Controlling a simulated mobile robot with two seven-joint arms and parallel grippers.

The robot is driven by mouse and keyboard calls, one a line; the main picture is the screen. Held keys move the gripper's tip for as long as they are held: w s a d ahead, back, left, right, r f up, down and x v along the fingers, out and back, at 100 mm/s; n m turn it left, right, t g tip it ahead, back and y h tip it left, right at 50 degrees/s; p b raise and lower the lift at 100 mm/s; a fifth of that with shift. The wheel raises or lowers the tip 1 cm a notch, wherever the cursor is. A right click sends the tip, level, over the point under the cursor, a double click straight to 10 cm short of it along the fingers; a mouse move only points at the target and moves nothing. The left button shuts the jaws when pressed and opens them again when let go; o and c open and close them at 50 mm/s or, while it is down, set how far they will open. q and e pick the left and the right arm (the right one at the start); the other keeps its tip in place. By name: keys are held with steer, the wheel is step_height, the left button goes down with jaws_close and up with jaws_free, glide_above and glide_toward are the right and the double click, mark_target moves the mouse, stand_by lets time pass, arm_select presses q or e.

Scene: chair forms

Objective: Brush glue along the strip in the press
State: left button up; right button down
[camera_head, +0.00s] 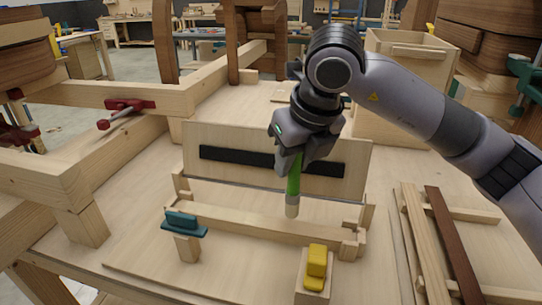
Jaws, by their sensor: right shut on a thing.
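The press (190,143) is a low wooden frame with an upright back board that carries a dark strip (229,156). A long pale wood piece (254,228) lies along the front of the frame, between its end blocks. My right gripper (292,163) is shut on a green-handled brush (293,186), which points down. The brush's pale tip (292,208) hangs in front of the back board, near the long pale piece. I cannot tell whether it touches the wood. The gripper hides part of the dark strip. My left gripper is not in view.
A teal clamp-like piece (183,224) sits on a wooden post at front left. A yellow block (316,262) stands on a wooden block at front right. Wooden slats and a dark bar (452,240) lie at right. A wooden box (398,45) stands behind.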

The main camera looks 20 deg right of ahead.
steer(key=s+d, duration=0.5)
steer(key=d, duration=0.4)
steer(key=w+a+f+b, duration=0.2)
steer(key=w+a, duration=0.2)
steer(key=a, duration=0.3)
steer(key=shift+a+f, duration=0.15)
steer(key=shift+a, duration=0.05)
steer(key=shift+f+b, duration=0.4)
steer(key=shift+b, duration=0.15)
stand_by(0.7)
steer(key=shift+w+a, duration=0.1)
